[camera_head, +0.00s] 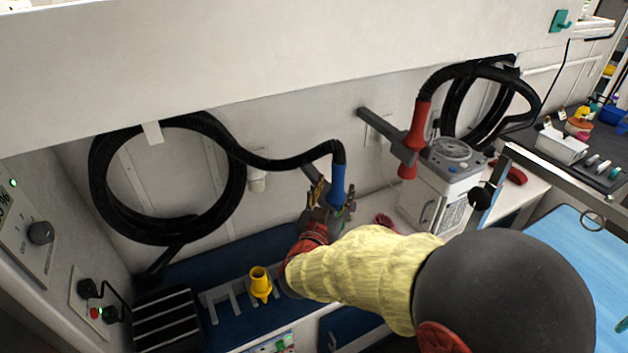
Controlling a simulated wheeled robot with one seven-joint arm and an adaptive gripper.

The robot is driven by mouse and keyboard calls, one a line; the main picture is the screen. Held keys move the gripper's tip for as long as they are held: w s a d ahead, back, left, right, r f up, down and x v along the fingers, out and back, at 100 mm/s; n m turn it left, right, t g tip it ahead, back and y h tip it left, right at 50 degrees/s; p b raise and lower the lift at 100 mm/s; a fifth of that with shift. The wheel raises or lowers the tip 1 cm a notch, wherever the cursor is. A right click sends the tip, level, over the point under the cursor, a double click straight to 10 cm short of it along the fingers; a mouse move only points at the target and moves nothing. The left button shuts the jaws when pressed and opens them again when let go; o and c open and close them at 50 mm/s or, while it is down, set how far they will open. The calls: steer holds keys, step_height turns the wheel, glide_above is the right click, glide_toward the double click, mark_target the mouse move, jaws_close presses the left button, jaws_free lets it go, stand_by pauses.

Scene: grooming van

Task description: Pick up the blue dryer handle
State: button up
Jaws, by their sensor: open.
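The blue dryer handle (337,184) stands near upright at the end of a black hose, in front of the white back wall, with its grey nozzle pointing up and left. My gripper (326,193) is at the blue handle, with its jaws open and fingers around or just beside it. I cannot tell whether they touch it. My arm in its yellow sleeve comes from the lower right and hides the space below the handle.
A red dryer handle (418,126) with a grey nozzle hangs to the right, by a white machine (441,180). A coiled black hose (98,185) hangs at left. A yellow nozzle (260,284) stands on a grey rack (213,309). A blue table (570,262) lies at right.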

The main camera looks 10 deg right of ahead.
mark_target(336, 176)
steer(key=shift+b+x, duration=0.35)
steer(key=shift+x, duration=1)
steer(key=x, duration=0.2)
steer(key=b+x, duration=0.1)
steer(key=x, duration=0.1)
steer(key=shift+w+a+f, duration=0.1)
steer(key=shift+w+a, duration=0.2)
steer(key=shift+w+d, duration=0.2)
steer(key=shift+w, duration=0.15)
steer(key=shift+c, duration=1.2)
steer(key=c, duration=1.1)
steer(key=shift+r, duration=0.2)
jaws_close()
